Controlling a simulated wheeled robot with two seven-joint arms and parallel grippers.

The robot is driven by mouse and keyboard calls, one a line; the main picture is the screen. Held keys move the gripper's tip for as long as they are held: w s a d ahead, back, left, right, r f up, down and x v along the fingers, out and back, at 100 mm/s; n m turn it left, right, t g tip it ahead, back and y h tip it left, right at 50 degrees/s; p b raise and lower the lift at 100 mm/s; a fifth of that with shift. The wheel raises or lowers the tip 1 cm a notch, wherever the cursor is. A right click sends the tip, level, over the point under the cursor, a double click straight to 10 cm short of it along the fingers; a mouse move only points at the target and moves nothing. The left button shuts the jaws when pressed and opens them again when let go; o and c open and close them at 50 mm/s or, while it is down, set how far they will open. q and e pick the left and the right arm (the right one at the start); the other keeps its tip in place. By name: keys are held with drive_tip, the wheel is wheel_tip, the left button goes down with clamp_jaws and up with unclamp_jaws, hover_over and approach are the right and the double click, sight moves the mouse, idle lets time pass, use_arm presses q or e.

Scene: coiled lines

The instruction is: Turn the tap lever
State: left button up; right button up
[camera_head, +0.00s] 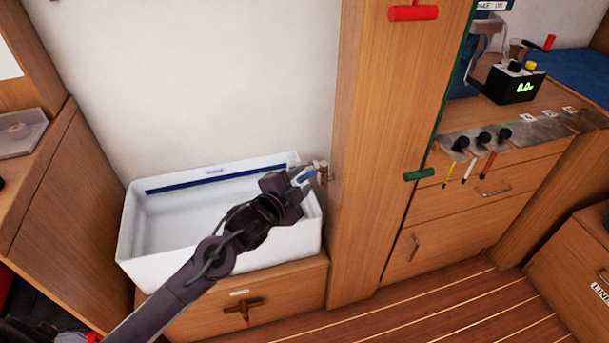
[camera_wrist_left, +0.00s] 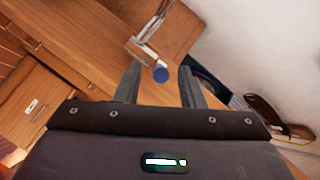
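The tap (camera_head: 322,170) is a small brass-coloured fitting at the right end of the white sink (camera_head: 130,240), beside the wooden post. Its lever (camera_head: 307,176) shows blue, just off my left gripper's tip. My left gripper (camera_head: 300,184) reaches over the sink's right end. In the left wrist view the two fingers are apart, and the lever's round blue end (camera_wrist_left: 160,74) shows between their tips. The pale metal tap body (camera_wrist_left: 146,45) lies beyond them. I see no contact between fingers and lever. My right gripper is not in view.
The wooden post (camera_head: 365,150) stands close to the tap's right, with a red handle (camera_head: 413,13) and a green handle (camera_head: 418,175). A brown cross-shaped handle (camera_head: 240,308) is on the cabinet below the sink. A black box with a display (camera_head: 515,86) stands far right.

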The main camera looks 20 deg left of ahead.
use_arm(q)
drive_tip(key=shift+x, duration=1.1)
drive_tip(key=shift+c, duration=0.2)
clamp_jaws()
